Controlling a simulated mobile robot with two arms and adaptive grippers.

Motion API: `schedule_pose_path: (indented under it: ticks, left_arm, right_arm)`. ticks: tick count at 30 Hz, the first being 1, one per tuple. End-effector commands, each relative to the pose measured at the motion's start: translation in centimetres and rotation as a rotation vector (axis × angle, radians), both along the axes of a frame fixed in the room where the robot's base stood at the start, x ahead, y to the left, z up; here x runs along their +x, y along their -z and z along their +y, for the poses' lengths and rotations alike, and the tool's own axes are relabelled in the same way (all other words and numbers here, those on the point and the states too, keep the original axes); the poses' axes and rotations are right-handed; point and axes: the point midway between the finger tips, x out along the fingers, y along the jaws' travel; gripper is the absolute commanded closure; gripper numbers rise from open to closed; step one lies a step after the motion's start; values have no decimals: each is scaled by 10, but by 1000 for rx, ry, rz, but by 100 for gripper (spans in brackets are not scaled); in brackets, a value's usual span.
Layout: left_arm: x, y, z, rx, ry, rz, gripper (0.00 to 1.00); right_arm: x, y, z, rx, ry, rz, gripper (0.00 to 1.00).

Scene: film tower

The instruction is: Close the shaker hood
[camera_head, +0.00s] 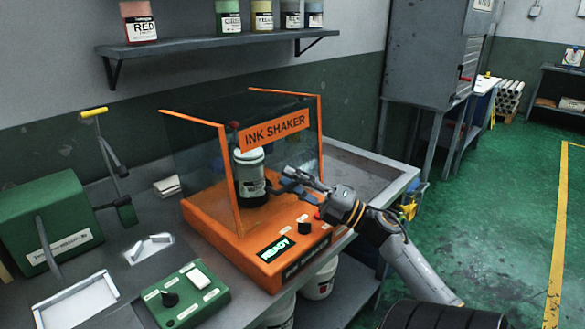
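The ink shaker has an orange base (262,236) and a hood (229,178) with an orange frame, clear panels and an "INK SHAKER" sign. The hood's frame stands up around a white can with a dark bottom (249,172). I cannot tell for certain whether the hood is fully down. My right gripper (277,180) reaches in from the right, at the front of the shaker just right of the can. Its fingers look spread and hold nothing. Whether it touches the hood cannot be seen. My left gripper is out of view.
A green control box (186,296) and a white tray (76,304) lie on the bench at front left. A green machine (50,222) stands behind them. A wall shelf (215,45) holds ink jars. A grey cabinet (432,50) stands behind, with open green floor at right.

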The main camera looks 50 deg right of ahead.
Motion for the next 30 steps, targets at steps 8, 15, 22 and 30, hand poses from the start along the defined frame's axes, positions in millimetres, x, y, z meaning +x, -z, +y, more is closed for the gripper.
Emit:
schedule_pose_path:
  ticks: [8,15,22,30]
  left_arm:
    - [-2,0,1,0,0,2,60]
    - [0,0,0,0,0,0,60]
    - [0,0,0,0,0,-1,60]
    - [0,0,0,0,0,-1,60]
  right_arm:
    - [-1,1,-2,0,3,1,79]
    - [-31,14,-12,2,8,3,79]
    - [-76,31,-26,3,7,0,79]
    - [-104,44,-34,-1,3,-1,79]
